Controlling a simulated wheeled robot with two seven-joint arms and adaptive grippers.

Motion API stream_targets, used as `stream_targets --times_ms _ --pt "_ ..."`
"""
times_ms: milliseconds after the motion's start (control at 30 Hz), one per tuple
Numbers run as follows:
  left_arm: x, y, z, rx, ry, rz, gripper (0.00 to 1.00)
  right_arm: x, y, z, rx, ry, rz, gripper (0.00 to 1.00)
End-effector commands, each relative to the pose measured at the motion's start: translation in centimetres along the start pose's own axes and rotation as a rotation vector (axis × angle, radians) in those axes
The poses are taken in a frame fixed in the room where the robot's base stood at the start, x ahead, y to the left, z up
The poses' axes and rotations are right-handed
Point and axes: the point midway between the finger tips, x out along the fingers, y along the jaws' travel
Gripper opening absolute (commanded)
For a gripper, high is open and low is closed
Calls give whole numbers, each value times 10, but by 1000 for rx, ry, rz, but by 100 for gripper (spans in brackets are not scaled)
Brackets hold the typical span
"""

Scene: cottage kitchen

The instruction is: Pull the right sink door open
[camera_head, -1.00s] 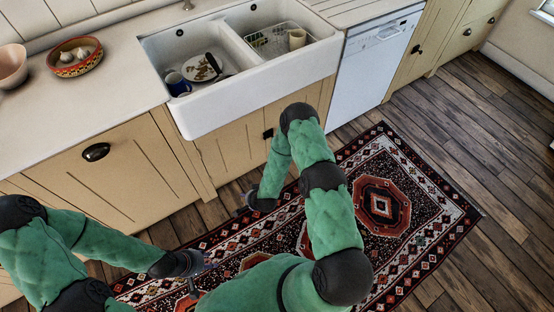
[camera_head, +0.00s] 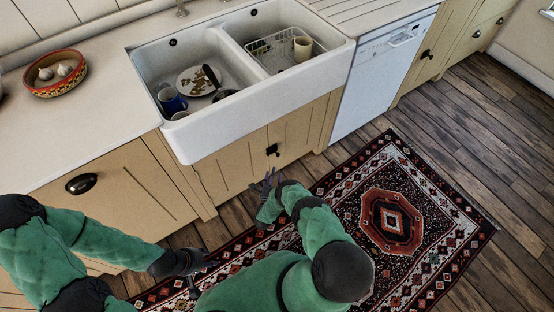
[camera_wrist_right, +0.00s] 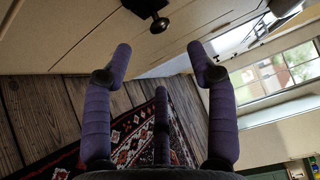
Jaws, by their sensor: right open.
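The right sink door (camera_head: 298,133) is a cream wooden cupboard door under the white sink, and it looks shut. A black knob (camera_head: 272,150) sits near its left edge. It also shows at the top of the right wrist view as a dark round knob (camera_wrist_right: 159,24). My right gripper (camera_head: 269,179) is just below and in front of the knob, apart from it. In the right wrist view the gripper's purple fingers (camera_wrist_right: 160,62) are spread with nothing between them. My left gripper (camera_head: 195,272) is low over the rug's left end; its fingers are too small to judge.
The white double sink (camera_head: 255,115) juts out above the doors and holds dishes. The left sink door (camera_head: 225,175) is beside the right one. A white dishwasher (camera_head: 375,85) stands to the right. A patterned rug (camera_head: 440,215) lies on the wooden floor.

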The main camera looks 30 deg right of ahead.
Motion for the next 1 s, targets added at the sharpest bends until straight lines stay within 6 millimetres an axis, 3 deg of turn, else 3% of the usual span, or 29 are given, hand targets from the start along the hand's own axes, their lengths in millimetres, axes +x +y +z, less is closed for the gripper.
stream_targets --times_ms 500,700,1000 --pt "31 -11 -2 0 1 0 40 83 2 1 -2 -2 0 58" --pt "35 -12 -2 0 1 0 40 97 1 1 -3 -3 2 58" --pt "35 -12 -2 0 1 0 40 99 0 1 -3 -3 3 58"
